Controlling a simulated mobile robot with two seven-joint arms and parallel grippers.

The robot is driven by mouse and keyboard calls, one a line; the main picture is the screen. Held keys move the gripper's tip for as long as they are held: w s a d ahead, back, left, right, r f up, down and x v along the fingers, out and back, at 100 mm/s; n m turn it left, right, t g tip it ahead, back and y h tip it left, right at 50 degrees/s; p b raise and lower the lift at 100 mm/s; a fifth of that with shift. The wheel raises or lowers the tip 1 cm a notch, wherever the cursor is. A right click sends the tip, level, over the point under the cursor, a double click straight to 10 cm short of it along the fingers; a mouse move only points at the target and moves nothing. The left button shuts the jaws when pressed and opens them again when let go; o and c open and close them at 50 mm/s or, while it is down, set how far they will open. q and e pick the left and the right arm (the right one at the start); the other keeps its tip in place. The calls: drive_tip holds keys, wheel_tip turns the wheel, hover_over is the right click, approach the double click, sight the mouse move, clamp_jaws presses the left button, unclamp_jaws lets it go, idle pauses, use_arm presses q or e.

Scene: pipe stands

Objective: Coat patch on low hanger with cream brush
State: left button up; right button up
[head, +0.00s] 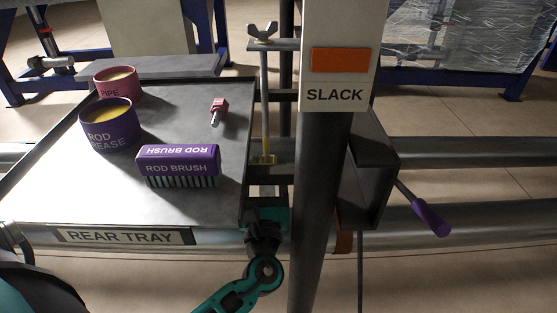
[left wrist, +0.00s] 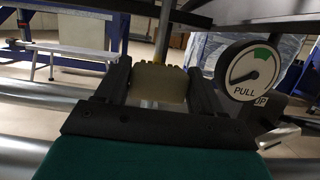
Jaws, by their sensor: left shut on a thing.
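My left gripper (head: 264,185) reaches up beside the tray's right edge, below the hanging rod. In the left wrist view the gripper (left wrist: 161,75) is shut on a cream block with a bumpy upper edge, which I take as the cream brush (left wrist: 160,86). The upright threaded rod (head: 264,95) has a wing nut (head: 263,32) on top. My right gripper is out of view.
The rear tray (head: 215,205) holds a purple rod grease pot (head: 108,125), a pink pipe pot (head: 115,82), a purple rod brush (head: 178,160) and a red-handled tool (head: 219,108). A dark post with a SLACK sign (head: 336,95) stands close right. A PULL gauge (left wrist: 250,70) is near the gripper.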

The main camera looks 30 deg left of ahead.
sight(265, 158)
use_arm(q)
drive_tip(key=shift+w, duration=0.25)
drive_tip(key=shift+w+a, duration=0.3)
drive_tip(key=shift+w, duration=0.15)
drive_tip(key=w+a, duration=0.1)
drive_tip(key=w, duration=0.1)
drive_tip(key=w+a, duration=0.1)
drive_tip(key=shift+w+a+b, duration=0.15)
drive_tip(key=shift+w+b, duration=0.2)
drive_tip(key=shift+b, duration=0.05)
wheel_tip(265, 158, down, 4)
drive_tip(key=b, duration=0.3)
drive_tip(key=shift+r, duration=0.2)
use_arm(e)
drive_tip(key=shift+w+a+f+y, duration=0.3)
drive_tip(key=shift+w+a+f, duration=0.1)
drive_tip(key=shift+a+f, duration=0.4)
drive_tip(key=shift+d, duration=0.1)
